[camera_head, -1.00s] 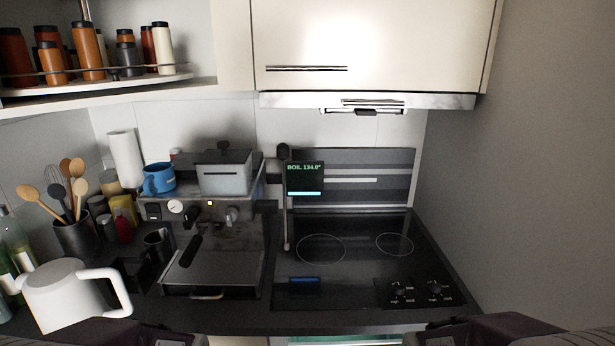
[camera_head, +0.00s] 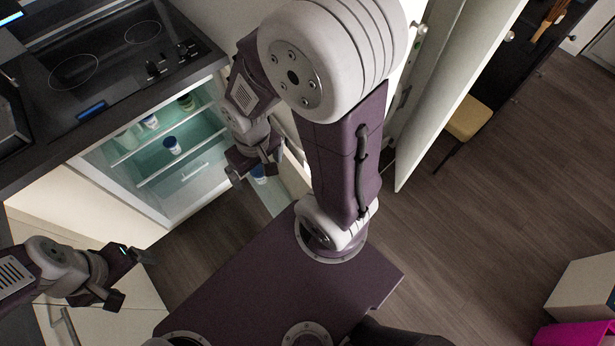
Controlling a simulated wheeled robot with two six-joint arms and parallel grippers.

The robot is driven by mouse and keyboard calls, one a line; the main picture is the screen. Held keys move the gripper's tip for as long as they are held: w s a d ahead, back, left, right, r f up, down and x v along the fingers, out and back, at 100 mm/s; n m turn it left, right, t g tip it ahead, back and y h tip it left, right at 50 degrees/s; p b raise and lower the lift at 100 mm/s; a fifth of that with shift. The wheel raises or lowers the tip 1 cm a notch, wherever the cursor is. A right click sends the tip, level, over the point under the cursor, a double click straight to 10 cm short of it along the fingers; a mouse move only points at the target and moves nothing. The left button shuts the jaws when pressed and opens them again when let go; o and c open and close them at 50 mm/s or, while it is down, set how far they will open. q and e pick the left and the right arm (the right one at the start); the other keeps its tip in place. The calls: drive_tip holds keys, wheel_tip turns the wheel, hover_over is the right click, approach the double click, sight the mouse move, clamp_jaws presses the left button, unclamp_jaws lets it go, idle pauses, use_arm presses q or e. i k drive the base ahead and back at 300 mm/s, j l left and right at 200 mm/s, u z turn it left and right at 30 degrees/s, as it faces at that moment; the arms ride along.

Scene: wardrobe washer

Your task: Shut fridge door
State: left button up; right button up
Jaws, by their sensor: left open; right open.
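The fridge (camera_head: 165,205) under the counter stands open, its lit shelves showing several jars. The fridge door (camera_head: 292,178) is swung out at the fridge's right side. A blue-lidded jar (camera_head: 258,181) shows on its inner side. Much of the door is hidden behind my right arm. My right gripper (camera_head: 252,166) is open and points down in front of the door's inner side; I cannot tell whether it touches. My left gripper (camera_head: 132,277) is open and empty at the lower left, in front of the pale cabinet left of the fridge.
The black hob (camera_head: 110,60) and counter lie above the fridge. A tall pale panel (camera_head: 430,110) stands upright right of my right arm. A chair with a yellow seat (camera_head: 468,118) is beyond it. A pink box (camera_head: 575,333) sits at the lower right. The wooden floor (camera_head: 480,220) is mostly clear.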

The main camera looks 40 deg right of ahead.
sight(291, 183)
drive_tip(key=k+l, duration=0.15)
drive_tip(key=l, duration=0.2)
drive_tip(key=k+l+u, duration=0.15)
drive_tip(key=l, duration=0.25)
drive_tip(key=k+l, duration=0.15)
drive_tip(key=l, duration=0.2)
drive_tip(key=k+l+u, duration=0.1)
drive_tip(key=l, duration=0.55)
drive_tip(key=i+l+u, duration=0.1)
drive_tip(key=l, duration=0.2)
drive_tip(key=k, duration=0.45)
